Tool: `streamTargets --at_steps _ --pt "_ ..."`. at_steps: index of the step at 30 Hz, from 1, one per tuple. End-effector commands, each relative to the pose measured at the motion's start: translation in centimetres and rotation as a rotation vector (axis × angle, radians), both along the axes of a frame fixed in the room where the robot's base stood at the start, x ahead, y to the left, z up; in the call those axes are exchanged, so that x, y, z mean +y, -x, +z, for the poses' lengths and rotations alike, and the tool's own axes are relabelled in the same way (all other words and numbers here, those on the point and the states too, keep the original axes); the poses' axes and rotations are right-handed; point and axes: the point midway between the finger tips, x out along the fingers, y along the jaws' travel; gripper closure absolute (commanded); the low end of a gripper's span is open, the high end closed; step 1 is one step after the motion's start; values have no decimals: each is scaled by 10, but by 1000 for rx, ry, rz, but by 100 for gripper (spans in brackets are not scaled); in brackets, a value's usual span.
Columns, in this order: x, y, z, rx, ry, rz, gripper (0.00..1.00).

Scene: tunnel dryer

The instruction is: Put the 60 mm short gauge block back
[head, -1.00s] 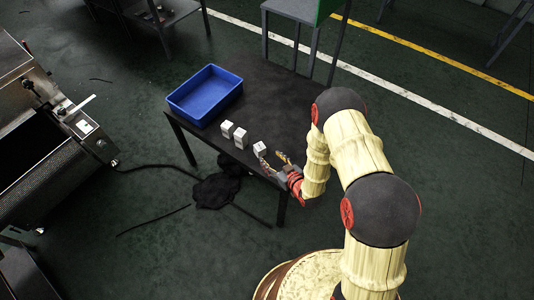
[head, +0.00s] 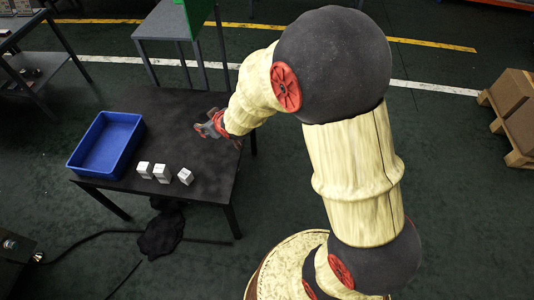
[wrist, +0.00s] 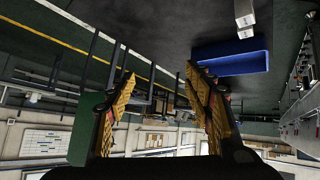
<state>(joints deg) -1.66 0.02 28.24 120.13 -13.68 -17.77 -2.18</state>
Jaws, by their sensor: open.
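Three white gauge blocks stand in a row along the front of the dark table: a left one (head: 144,169), a middle one (head: 161,173) and a right one (head: 185,176), turned at an angle to the others. I cannot tell which is the 60 mm one. My gripper (head: 205,124) is open and empty above the table's back right part, clear of all three blocks. In the wrist view my gripper's fingers (wrist: 160,75) are spread with nothing between them, and two white blocks (wrist: 244,18) show at the top, cut off by the frame.
An empty blue tray (head: 106,146) sits on the left of the table (head: 180,115); it also shows in the wrist view (wrist: 232,65). A grey stand (head: 172,25) adjoins the table's back edge. The table's middle is clear.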

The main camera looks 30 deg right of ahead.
Motion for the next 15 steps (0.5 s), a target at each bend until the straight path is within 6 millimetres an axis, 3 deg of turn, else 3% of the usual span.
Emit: streamTargets --at_steps 1,6,12,15 --pt "-8 12 30 10 5 -28 48" --pt "-29 73 98 95 4 -123 48" --pt "-42 170 158 201 -28 -213 48" --pt "-43 223 176 253 -53 -245 48"
